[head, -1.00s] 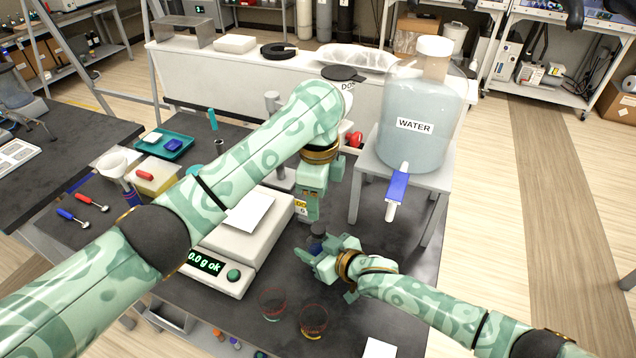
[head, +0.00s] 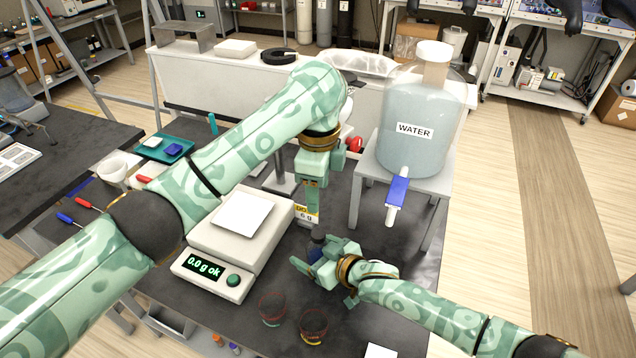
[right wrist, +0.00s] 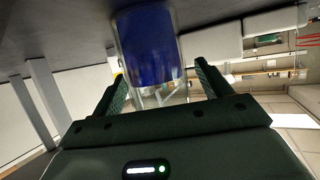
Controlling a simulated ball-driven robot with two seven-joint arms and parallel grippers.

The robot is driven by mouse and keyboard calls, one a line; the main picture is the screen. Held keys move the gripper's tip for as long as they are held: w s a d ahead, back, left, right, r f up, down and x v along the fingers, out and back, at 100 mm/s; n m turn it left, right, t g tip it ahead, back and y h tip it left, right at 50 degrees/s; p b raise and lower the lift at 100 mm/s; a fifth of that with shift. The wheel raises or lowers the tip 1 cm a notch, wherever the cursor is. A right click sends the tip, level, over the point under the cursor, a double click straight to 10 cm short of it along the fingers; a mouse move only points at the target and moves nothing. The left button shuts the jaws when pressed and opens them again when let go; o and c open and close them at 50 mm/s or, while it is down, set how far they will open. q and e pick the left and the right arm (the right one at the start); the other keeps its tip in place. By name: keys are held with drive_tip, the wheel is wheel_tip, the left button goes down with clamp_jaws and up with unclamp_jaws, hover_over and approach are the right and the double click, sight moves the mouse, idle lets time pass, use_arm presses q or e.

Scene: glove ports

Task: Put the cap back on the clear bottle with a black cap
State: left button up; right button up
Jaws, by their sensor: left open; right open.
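A small clear bottle with blue contents (head: 315,252) stands on the dark bench, partly hidden by my right gripper. A dark round piece (head: 318,237) shows at its top; I cannot tell whether this is the black cap or whether it is seated. My right gripper (head: 306,262) is open around the bottle. In the right wrist view the blue-filled bottle (right wrist: 150,45) lies between the spread fingers (right wrist: 160,88), with no clear grip. My left gripper (head: 314,202) points down above the bottle, apart from it, and is open; nothing clear shows in it.
A scale (head: 228,262) with a white sheet (head: 243,214) stands left of the bottle. A large water tank (head: 415,110) with a blue tap (head: 397,190) stands on a grey stand at the right.

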drive_tip(key=p+v, duration=0.3)
drive_tip(key=v, duration=1.3)
drive_tip(key=shift+s+d+f, duration=0.15)
drive_tip(key=shift+d, duration=0.05)
